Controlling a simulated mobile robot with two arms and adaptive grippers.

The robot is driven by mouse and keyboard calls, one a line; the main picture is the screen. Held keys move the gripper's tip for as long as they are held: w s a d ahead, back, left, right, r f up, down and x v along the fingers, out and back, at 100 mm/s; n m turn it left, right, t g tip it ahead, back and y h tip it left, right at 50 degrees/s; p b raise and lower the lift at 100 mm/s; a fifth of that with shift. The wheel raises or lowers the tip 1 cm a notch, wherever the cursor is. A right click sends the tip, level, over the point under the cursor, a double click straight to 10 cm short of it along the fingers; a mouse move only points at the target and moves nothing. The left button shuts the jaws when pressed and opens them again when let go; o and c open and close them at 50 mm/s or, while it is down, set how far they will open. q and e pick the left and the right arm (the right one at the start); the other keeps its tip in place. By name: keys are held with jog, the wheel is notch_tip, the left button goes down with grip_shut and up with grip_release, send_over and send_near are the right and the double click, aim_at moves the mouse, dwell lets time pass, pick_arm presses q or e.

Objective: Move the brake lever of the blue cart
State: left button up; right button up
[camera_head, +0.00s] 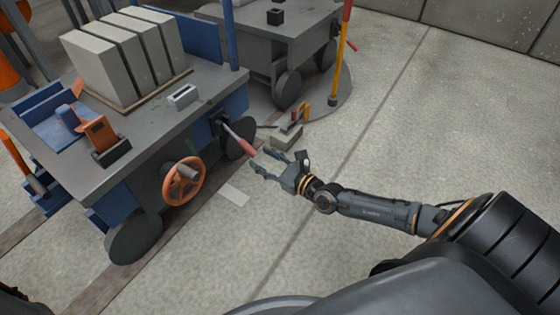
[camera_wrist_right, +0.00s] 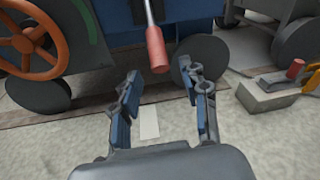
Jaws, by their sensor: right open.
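The blue cart (camera_head: 150,118) stands at the left of the head view, with a grey top and dark wheels. Its brake lever (camera_head: 238,137) is a metal rod with a red grip, slanting down and outward from the cart's side. In the right wrist view the red grip (camera_wrist_right: 157,50) hangs ahead of the fingers, near the middle. My right gripper (camera_head: 267,164) is open and empty, its fingers pointing at the grip from just below and to the right. In the wrist view the open fingers (camera_wrist_right: 163,92) show a gap between them, with the grip beyond. My left gripper is out of view.
An orange handwheel (camera_head: 184,181) sits on the cart's side, left of the lever. A grey block with a red-tipped handle (camera_head: 287,135) lies on the floor behind the gripper. A second cart (camera_head: 265,35) stands behind. The floor at right is clear.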

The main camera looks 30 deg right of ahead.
jog(key=v, duration=0.7)
jog(key=shift+s, duration=0.25)
dwell(0.3)
